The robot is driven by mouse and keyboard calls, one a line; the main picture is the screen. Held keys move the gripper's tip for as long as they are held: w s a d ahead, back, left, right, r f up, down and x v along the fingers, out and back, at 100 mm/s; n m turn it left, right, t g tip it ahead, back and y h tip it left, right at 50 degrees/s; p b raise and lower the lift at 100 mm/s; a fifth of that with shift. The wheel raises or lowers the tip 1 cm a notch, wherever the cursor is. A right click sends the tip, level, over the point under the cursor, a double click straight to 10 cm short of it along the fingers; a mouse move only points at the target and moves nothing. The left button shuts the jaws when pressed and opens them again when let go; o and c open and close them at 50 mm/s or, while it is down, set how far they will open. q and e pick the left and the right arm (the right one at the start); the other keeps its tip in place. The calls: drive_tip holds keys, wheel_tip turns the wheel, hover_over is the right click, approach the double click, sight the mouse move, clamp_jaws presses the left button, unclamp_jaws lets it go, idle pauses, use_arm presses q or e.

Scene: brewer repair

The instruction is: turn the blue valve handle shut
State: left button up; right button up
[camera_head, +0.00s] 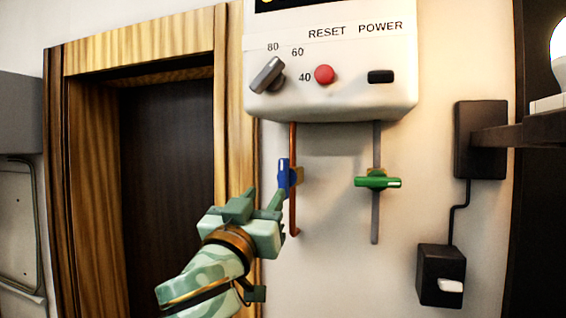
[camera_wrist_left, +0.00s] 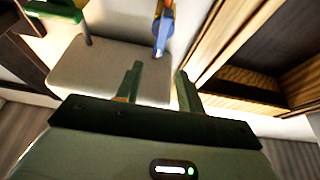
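The blue valve handle (camera_head: 284,174) points up and down along the copper pipe (camera_head: 293,215) under the white brewer box. My left gripper (camera_head: 280,215) is just below and left of it in the head view, its upper finger close to the handle's lower end. In the left wrist view the gripper's fingers (camera_wrist_left: 158,78) are apart with nothing between them. There the blue handle (camera_wrist_left: 163,32) lies beyond the fingertips, roughly in line with the gap. I cannot tell whether a finger touches the handle. My right gripper is not in view.
A green handle (camera_head: 378,182) lies crosswise on the grey pipe (camera_head: 375,225) to the right. The brewer box (camera_head: 340,95) with a knob and red button hangs above. A wooden door frame (camera_head: 228,110) stands left. Black boxes (camera_head: 480,140) are on the right wall.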

sight(282, 169)
use_arm(q)
drive_tip(key=p+x, duration=0.4)
drive_tip(key=x, duration=0.8)
drive_tip(key=shift+r, duration=0.1)
drive_tip(key=shift+d, duration=0.1)
clamp_jaws()
